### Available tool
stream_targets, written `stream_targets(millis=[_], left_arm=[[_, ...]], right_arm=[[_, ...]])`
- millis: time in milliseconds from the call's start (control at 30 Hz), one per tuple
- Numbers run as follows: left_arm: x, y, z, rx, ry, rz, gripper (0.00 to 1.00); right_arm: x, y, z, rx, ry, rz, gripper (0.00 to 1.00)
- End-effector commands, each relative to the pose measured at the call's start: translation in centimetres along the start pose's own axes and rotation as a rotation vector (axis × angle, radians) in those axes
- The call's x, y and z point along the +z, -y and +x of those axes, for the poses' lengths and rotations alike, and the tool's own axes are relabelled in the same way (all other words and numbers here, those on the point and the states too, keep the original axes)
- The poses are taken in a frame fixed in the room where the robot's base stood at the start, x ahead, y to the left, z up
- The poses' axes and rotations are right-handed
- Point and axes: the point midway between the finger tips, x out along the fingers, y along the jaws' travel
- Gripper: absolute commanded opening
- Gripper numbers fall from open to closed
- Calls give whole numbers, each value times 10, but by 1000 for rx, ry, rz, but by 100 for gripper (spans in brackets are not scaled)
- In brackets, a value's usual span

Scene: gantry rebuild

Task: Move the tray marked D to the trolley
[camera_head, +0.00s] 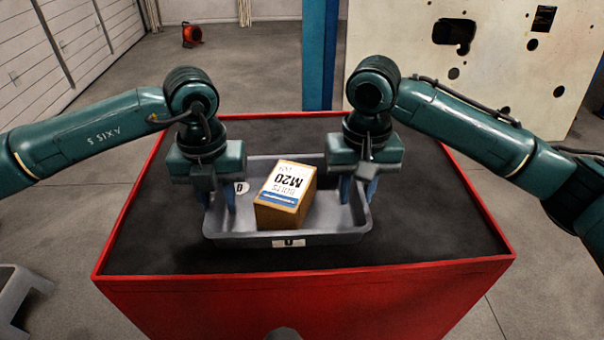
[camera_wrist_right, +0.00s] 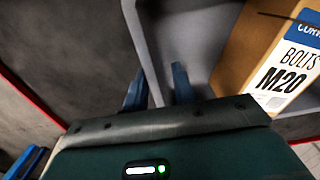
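A grey tray (camera_head: 222,238) sits on a black-topped, red-edged surface (camera_head: 300,277). Its front label is too small to read surely. A brown box marked M20 bolts (camera_head: 286,193) lies in the tray; it also shows in the right wrist view (camera_wrist_right: 250,62). My left gripper (camera_head: 218,200) is at the tray's left end, fingers down and apart. My right gripper (camera_head: 358,192) is at the right end. In the right wrist view its blue fingers (camera_wrist_right: 157,80) are apart, one on each side of the tray wall (camera_wrist_right: 143,45). I see no firm grip on either wall.
A round white tag (camera_head: 241,188) shows at the tray's left. A blue post (camera_head: 320,55) and a pale panel with holes (camera_head: 480,60) stand behind. A grey stool-like item (camera_head: 18,290) is at lower left. Black top is clear around the tray.

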Motion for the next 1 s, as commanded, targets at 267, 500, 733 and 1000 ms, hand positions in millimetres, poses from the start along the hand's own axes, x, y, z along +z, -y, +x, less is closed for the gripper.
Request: stream_targets(millis=[267, 500, 733, 1000], left_arm=[[1, 0, -16, -2, 4, -1, 27], [1, 0, -66, -2, 5, 1, 27], [1, 0, -106, -1, 2, 0, 27], [0, 0, -120, -1, -1, 0, 27]], right_arm=[[0, 0, 0, 0, 0, 1, 26], [0, 0, 0, 0, 0, 1, 26], [0, 0, 0, 0, 0, 1, 26], [0, 0, -9, 0, -1, 1, 26]])
